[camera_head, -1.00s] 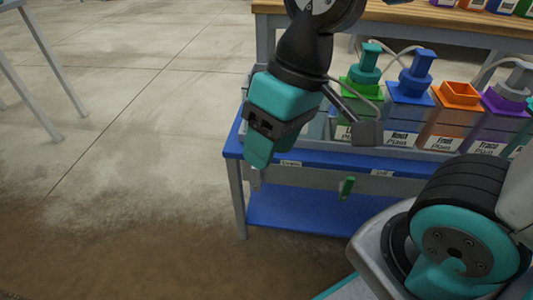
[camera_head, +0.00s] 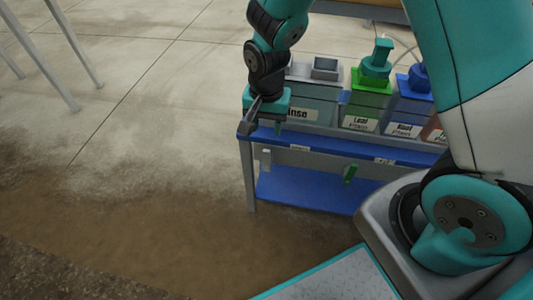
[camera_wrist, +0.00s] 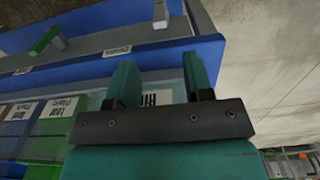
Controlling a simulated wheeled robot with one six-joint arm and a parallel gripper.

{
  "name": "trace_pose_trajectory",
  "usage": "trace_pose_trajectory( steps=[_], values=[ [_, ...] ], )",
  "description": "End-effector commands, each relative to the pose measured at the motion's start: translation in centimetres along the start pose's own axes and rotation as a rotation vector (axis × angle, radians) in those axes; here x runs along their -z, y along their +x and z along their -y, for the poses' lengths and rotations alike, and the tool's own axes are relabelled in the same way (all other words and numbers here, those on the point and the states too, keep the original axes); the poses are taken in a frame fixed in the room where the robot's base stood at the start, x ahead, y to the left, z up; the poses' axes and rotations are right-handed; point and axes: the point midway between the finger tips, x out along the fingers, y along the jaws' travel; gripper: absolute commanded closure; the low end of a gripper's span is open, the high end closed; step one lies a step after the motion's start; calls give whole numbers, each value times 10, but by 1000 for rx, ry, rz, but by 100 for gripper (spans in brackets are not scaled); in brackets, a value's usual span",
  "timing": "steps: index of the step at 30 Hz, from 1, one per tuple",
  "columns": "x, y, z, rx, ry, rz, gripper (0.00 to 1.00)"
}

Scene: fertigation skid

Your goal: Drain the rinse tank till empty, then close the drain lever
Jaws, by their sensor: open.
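The rinse tank (camera_head: 314,108), a grey-blue box labelled "Rinse", stands at the left end of the blue bench. Its liquid level cannot be told. A pale grey lever (camera_head: 266,159) hangs below the bench's front edge, near the left leg. It also shows at the top of the wrist view (camera_wrist: 160,13). My gripper (camera_head: 264,125) is open and empty, above the bench's left corner, beside the tank and apart from the lever. In the wrist view its two green fingers (camera_wrist: 161,80) stand apart, with part of the tank's label between them.
A green lever (camera_head: 350,173) hangs farther right on the same front rail. Leaf (camera_head: 366,106) and root (camera_head: 408,110) tanks stand right of the rinse tank. The blue lower shelf (camera_head: 305,190) is bare. Open floor lies left and in front.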

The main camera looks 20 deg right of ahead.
Motion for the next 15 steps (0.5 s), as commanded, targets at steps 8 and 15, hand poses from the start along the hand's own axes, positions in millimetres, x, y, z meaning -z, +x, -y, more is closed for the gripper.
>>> trace_pose_trajectory(
  steps=[8,15],
  values=[
    [0,68,0,-1,-1,2,53],
    [0,100,0,1,-2,0,53]
  ],
)
